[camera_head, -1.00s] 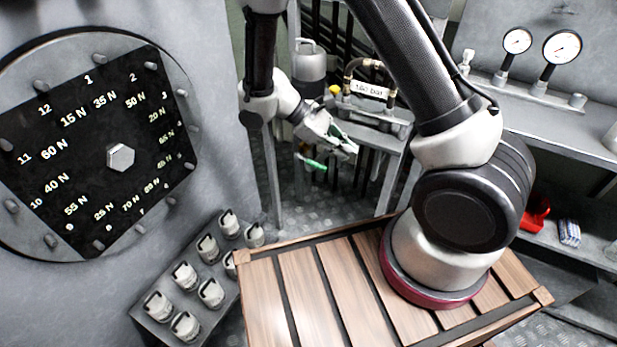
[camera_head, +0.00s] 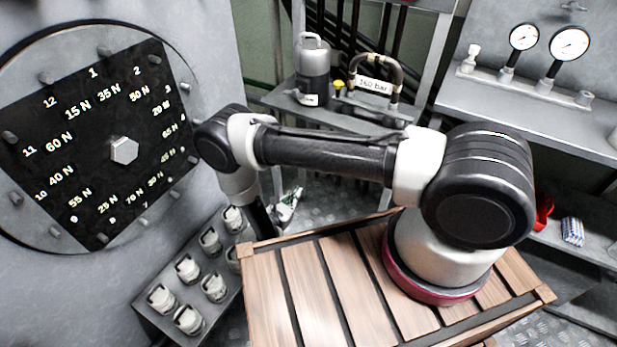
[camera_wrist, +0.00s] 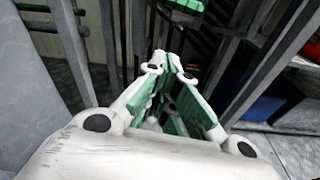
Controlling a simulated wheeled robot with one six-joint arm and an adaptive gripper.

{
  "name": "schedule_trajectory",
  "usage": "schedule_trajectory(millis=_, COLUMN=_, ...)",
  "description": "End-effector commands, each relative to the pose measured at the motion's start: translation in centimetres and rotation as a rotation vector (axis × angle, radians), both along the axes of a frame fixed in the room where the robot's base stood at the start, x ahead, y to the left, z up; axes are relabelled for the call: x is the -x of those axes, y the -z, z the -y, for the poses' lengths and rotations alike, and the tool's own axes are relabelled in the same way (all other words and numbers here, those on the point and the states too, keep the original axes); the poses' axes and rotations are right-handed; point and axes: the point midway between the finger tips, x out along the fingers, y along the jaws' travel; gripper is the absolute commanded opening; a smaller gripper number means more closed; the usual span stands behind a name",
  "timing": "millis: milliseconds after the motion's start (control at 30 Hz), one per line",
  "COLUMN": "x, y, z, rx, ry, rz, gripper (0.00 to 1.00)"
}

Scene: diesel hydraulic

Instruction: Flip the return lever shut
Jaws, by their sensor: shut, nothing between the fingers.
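My gripper (camera_head: 287,208) hangs low behind the wooden crate, left of the stand, partly hidden by my arm. In the wrist view my gripper (camera_wrist: 172,68) has its green-padded fingers together, with nothing held. No return lever shows clearly in the head view; my forearm covers the area below the stand. In the wrist view a bright green bar (camera_wrist: 188,6) is cut off by the top edge, beyond the fingertips. Another green piece (camera_wrist: 35,9) is at the top left. I cannot tell which, if either, is the lever. Neither touches my fingers.
The stand (camera_head: 276,97) carries a grey canister (camera_head: 313,70), a yellow knob (camera_head: 338,84) and a hose with a 140 bar label (camera_head: 373,87). The slatted crate (camera_head: 266,290) fills the front. The torque plate (camera_head: 75,140) is left; the gauge shelf (camera_head: 530,115) is right.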

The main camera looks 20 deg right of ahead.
Motion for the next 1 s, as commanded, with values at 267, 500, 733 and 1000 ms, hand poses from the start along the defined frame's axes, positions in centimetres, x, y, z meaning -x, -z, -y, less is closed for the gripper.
schedule_trajectory(millis=267, x=-2.9, y=0.6, z=3.0, rx=-0.006, ry=0.011, rz=0.005, gripper=0.00)
schedule_trajectory(millis=500, x=-6.5, y=1.3, z=6.6, rx=-0.006, ry=0.012, rz=0.005, gripper=0.00)
schedule_trajectory(millis=733, x=-7.5, y=-1.2, z=7.9, rx=-0.006, ry=0.008, rz=0.004, gripper=0.00)
schedule_trajectory(millis=1000, x=-7.6, y=-2.3, z=8.3, rx=-0.006, ry=0.007, rz=0.003, gripper=0.00)
